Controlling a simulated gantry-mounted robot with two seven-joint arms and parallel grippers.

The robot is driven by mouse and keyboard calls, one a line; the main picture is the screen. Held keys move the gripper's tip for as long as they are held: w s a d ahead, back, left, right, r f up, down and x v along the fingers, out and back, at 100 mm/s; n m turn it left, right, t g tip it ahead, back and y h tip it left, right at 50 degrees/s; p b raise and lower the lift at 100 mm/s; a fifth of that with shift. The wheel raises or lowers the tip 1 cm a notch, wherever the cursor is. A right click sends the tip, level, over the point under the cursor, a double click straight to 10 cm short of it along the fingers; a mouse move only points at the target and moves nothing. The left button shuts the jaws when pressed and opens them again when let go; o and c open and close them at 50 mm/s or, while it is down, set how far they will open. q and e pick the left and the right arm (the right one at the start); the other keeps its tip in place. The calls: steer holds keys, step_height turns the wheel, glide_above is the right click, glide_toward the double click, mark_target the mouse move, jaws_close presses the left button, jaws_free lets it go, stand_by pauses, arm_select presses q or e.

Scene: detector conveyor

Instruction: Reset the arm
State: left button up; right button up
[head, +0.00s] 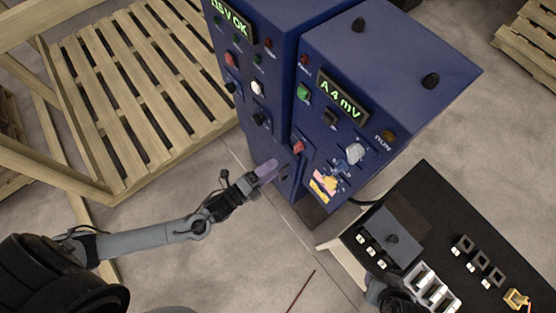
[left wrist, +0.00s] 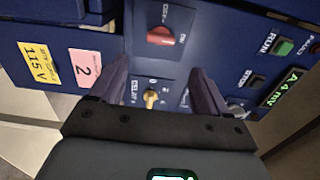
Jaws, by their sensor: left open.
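My left gripper (head: 266,168) is open and empty, close to the lower front of the blue cabinets. In the left wrist view its two purple-grey fingers (left wrist: 158,70) stand apart. A brass toggle labelled DELAY (left wrist: 151,98) shows between them, and a red rotary switch (left wrist: 161,36) lies just beyond; I cannot tell whether a finger touches the panel. The right cabinet (head: 385,55) has a green display reading A 4 mV (head: 342,96). The left cabinet's display (head: 231,17) reads 115 V OK. My right gripper (head: 378,288) is partly visible at the bottom edge by the black table, its jaws unclear.
The black table (head: 440,190) at lower right holds a grey plate (head: 392,238), white holders (head: 432,287), small black parts (head: 478,262) and a yellow part (head: 515,298). A wooden pallet (head: 150,75) stands at upper left. The floor below the left arm is mostly clear.

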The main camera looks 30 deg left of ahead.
arm_select(q)
steer(key=shift+s+a, duration=0.15)
steer(key=shift+s, duration=0.15)
step_height(320, 180, up, 6)
steer(key=n+g+y, duration=0.3)
steer(key=n+y, duration=0.3)
steer(key=n, duration=0.6)
steer(key=s+a+n+g, duration=0.4)
steer(key=s+n+g, duration=0.55)
steer(key=s, duration=0.45)
step_height(320, 180, up, 14)
steer(key=p, duration=1.4)
steer(key=shift+w+d+m+y, duration=0.3)
steer(key=shift+w+m+y, duration=0.05)
steer(key=shift+y, duration=0.05)
